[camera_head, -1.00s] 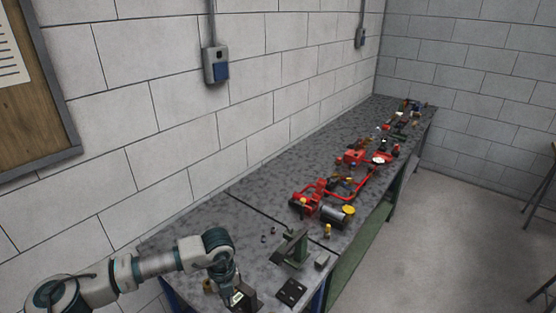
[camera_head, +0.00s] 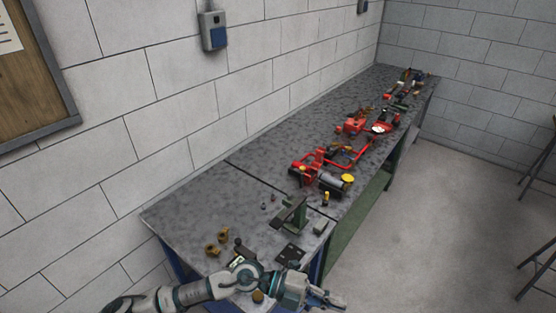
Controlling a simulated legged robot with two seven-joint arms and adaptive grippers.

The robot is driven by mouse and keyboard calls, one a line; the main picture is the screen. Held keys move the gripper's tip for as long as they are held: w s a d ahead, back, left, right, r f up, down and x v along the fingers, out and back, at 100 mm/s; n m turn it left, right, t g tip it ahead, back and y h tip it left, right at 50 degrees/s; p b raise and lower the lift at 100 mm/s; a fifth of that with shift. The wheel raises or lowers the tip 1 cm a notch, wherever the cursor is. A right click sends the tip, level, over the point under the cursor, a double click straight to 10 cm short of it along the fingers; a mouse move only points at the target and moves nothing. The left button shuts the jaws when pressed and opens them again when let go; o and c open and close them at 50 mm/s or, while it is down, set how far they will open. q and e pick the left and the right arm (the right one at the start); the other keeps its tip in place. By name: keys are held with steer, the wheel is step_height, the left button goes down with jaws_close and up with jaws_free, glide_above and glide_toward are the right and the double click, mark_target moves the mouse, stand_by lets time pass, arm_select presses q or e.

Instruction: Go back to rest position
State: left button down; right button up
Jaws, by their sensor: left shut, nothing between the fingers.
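My left arm comes in from the lower left and reaches across the near end of the bench. My left gripper (camera_head: 330,300) is at the bottom of the view, past the bench's near right edge, and points right. It is shut with nothing in it. The grey speckled bench (camera_head: 190,198) runs along the wall. On it, close to my arm, lie two brass-coloured fittings (camera_head: 217,243). My right gripper is out of view.
A green vise-like stand (camera_head: 291,216) and a dark plate (camera_head: 290,253) are on the near bench. Red pump parts (camera_head: 318,172) and several other parts stretch along the far bench. Open floor (camera_head: 420,225) lies to the right. A stool (camera_head: 540,255) stands at the right edge.

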arm_select(q)
steer(key=w+a+r+n+t+h, duration=0.1)
steer(key=w+r+n+t+h, duration=0.3)
steer(key=r+n+t+h, duration=0.4)
steer(key=w+a+f+n+t+y, duration=0.4)
steer(key=w+a+n+t+y, duration=0.5)
steer(key=n+t, duration=0.6)
steer(key=s+a+f+n+g+y, duration=0.1)
steer(key=a+f+n+g+y, duration=0.2)
steer(key=a+f+n+y, duration=0.85)
steer(key=s+a+f+m+g+y, duration=0.1)
steer(key=s+a+f+g+y, duration=0.1)
steer(key=s+a+f+g, duration=0.7)
steer(key=s+a+f+m+g+y, duration=0.1)
steer(key=s+a+f+g, duration=0.15)
steer(key=s+f, duration=1.15)
steer(key=s+a+f+g, duration=0.1)
steer(key=s+f+g, duration=0.15)
steer(key=f, duration=2.75)
steer(key=s+a+f, duration=0.3)
steer(key=s+f, duration=1)
steer(key=s, duration=0.4)
steer(key=shift+s+f, duration=0.25)
steer(key=shift+f, duration=0.1)
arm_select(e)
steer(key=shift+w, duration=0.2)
